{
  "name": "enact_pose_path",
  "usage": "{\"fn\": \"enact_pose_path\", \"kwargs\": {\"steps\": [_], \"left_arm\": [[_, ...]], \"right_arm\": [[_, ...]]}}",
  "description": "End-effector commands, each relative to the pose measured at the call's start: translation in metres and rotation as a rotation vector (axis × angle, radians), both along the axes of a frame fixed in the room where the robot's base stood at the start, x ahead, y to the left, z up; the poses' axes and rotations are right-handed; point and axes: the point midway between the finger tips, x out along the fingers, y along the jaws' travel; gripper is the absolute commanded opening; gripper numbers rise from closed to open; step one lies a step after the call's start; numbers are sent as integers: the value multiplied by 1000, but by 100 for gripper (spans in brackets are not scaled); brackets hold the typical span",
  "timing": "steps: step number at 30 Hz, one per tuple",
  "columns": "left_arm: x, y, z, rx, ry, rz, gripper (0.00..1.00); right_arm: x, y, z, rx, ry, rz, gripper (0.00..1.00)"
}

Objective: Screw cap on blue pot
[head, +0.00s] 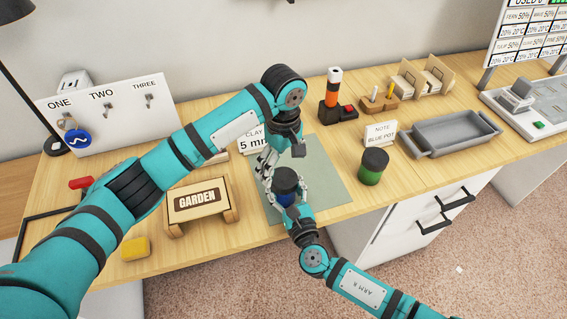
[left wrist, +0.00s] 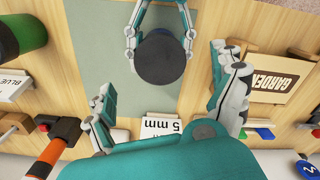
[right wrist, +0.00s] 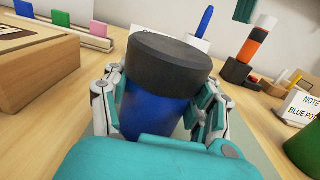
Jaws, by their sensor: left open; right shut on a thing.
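The blue pot (right wrist: 155,112) stands upright at the front of the grey-green mat (head: 327,173). My right gripper (head: 287,194) is shut around its body, one finger on each side, as the right wrist view shows. A dark grey cap (right wrist: 168,62) sits on top of the pot, covering its mouth; I cannot tell how tightly it is screwed. The cap also shows from above in the left wrist view (left wrist: 164,60). My left gripper (head: 267,168) is open and empty just behind and above the cap, its fingers spread apart and not touching it.
A green pot (head: 372,172) with a dark lid stands right of the mat, by a "NOTE BLUE POT" card (head: 381,133). The GARDEN block (head: 199,200) is to the left, a "CLAY 5 mm" card (head: 252,142) behind. A grey tray (head: 452,133) lies further right.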

Motion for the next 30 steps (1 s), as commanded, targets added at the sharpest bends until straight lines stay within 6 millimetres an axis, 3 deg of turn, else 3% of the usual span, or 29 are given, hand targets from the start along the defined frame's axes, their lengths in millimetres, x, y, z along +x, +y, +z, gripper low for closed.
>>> {"fn": "enact_pose_path", "kwargs": {"steps": [11,24,30], "left_arm": [[0,0,5,-1,-2,0,100],[1,-1,89,-2,-3,-1,100],[1,0,114,1,-3,0,100]], "right_arm": [[0,0,0,0,0,0,0],[0,0,0,0,0,0,0],[0,0,0,0,0,0,0]]}}
